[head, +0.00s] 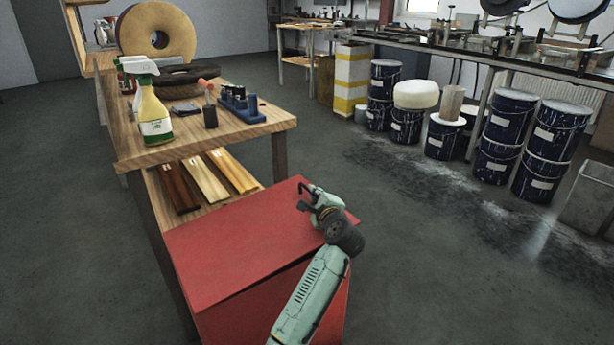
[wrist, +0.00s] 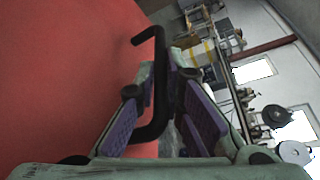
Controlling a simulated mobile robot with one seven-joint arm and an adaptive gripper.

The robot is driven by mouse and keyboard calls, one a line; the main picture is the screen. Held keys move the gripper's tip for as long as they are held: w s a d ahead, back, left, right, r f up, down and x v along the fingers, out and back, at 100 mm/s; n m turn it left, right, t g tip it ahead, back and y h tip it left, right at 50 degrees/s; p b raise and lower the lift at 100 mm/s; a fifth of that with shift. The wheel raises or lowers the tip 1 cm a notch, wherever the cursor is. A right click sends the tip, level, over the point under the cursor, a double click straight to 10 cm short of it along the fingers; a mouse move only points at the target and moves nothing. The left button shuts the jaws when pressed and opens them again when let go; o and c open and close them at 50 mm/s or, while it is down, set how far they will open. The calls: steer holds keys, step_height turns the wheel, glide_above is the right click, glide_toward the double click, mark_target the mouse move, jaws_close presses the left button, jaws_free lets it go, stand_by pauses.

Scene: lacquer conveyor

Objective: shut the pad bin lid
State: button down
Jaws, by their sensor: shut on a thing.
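The pad bin is the red box (head: 325,312) at the front centre of the head view. The lid also fills the left of the wrist view (wrist: 60,80). My gripper (head: 312,198) is at the lid's far right corner. In the wrist view its purple-padded fingers (wrist: 162,85) are shut around the black bar handle (wrist: 158,58) on the lid. My arm hides part of the lid's right edge and the bin's front.
A wooden bench (head: 180,140) stands behind the bin, with a spray bottle (head: 152,115) and a blue rack (head: 240,103) on top. Wood strips (head: 205,180) lie on its lower shelf, close to the lid. Dark blue drums (head: 500,135) stand at the back right.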

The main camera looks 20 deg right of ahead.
steer(key=f, duration=0.2)
steer(key=f+m, duration=0.1)
steer(key=f, duration=0.1)
steer(key=shift+d, duration=0.25)
steer(key=shift+f+g, duration=0.3)
steer(key=shift+f, duration=0.3)
steer(key=shift+y, duration=0.3)
steer(key=c, duration=1.7)
jaws_free()
steer(key=shift+f, duration=0.1)
steer(key=shift+s, duration=0.4)
steer(key=v, duration=0.7)
steer(key=r+v, duration=0.1)
steer(key=v, duration=0.3)
steer(key=shift+s+r, duration=0.15)
